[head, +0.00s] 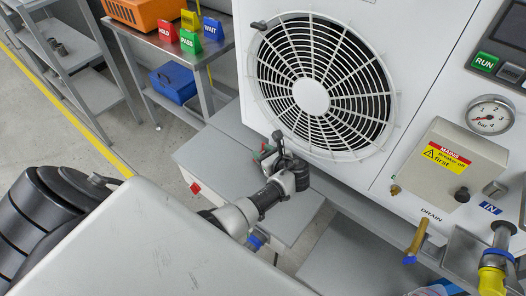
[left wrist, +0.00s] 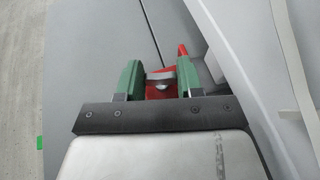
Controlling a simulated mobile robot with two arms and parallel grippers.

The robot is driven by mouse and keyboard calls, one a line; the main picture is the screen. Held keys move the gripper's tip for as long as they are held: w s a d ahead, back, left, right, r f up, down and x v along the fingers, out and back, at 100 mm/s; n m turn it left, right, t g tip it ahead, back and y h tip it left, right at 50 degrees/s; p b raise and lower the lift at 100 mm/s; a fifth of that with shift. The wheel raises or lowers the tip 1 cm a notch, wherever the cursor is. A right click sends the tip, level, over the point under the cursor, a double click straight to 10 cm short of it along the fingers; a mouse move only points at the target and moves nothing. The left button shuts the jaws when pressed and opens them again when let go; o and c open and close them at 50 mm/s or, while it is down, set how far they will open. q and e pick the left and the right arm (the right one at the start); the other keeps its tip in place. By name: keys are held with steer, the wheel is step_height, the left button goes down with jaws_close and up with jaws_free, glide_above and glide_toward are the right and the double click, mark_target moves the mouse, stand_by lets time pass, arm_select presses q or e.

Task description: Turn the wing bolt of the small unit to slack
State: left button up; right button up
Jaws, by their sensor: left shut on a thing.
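My left gripper (head: 265,151) reaches in from below, at the lower left edge of the fan grille, over the low grey unit (head: 222,160). In the left wrist view its two green fingers (left wrist: 161,78) are closed on a red part, which looks like the wing bolt (left wrist: 158,90). A red arm of it sticks up beside the right finger, and a small grey piece shows between the fingers. In the head view the bolt is mostly hidden by the gripper, so I cannot read its turn. My right gripper is not in view.
The large white unit with its fan (head: 318,90) stands close behind the gripper. A grey box with a warning label (head: 450,160), a gauge (head: 490,115) and a drain pipe (head: 417,238) are at the right. A cart with coloured signs (head: 190,40) stands at the back left.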

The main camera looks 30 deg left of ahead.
arm_select(q)
steer(key=shift+n+g, duration=0.4)
steer(key=o, duration=0.9)
steer(key=shift+o, duration=0.2)
steer(key=p+v, duration=0.1)
steer(key=v, duration=0.9)
steer(key=shift+d, duration=0.45)
